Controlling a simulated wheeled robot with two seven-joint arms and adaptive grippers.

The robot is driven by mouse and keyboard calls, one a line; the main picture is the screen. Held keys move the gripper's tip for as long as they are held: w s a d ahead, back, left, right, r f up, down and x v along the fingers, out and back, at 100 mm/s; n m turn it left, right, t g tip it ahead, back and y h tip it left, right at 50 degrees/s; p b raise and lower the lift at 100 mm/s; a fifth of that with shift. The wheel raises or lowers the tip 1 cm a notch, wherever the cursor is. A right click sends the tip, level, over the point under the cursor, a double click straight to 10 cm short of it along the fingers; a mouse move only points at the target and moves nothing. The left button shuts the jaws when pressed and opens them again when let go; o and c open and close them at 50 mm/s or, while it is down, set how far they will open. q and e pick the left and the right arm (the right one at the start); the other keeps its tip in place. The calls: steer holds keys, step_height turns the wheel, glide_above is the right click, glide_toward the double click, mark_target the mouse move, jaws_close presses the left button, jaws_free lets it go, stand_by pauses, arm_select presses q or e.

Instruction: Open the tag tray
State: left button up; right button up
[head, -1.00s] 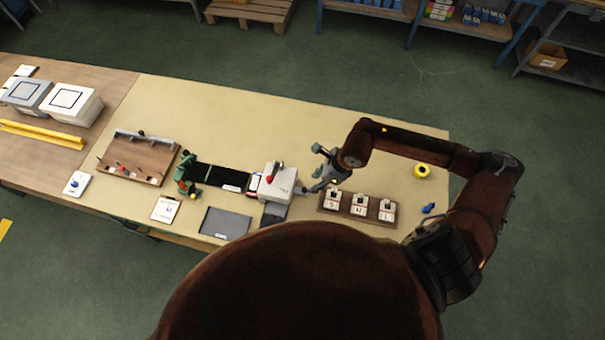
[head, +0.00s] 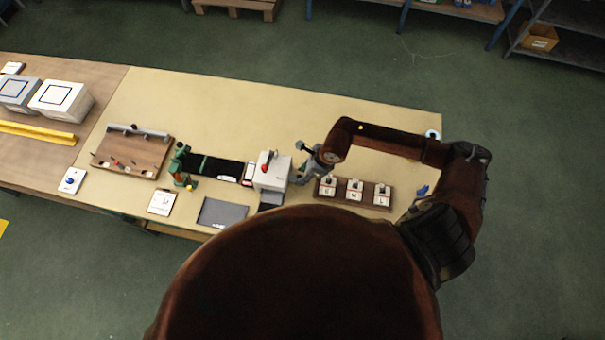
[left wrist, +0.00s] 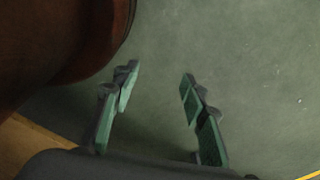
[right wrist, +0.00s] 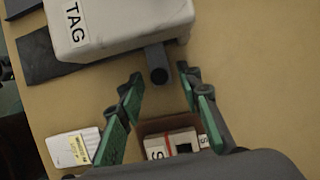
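The tag tray's housing, a white box marked TAG (right wrist: 110,25), fills the top of the right wrist view. A dark round handle (right wrist: 157,65) sticks out of it toward my right gripper (right wrist: 161,76). That gripper is open, with one green-padded finger on each side of the handle's end; I cannot tell whether they touch it. In the head view the white box (head: 271,171) has a red knob on top, and my right gripper (head: 302,164) is just right of it. The tray's inside is hidden. My left gripper (left wrist: 160,72) is open and empty above the green floor.
A brown rack (head: 325,191) with several lettered blocks sits right of the box, below my right gripper. A dark mat (head: 222,212) and a white card (head: 162,202) lie to the left. The table's back is clear.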

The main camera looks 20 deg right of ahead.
steer(key=c, duration=0.5)
jaws_close()
arm_select(q)
steer(key=shift+s+a, duration=0.15)
steer(key=shift+s, duration=0.8)
steer(key=shift+w, duration=0.25)
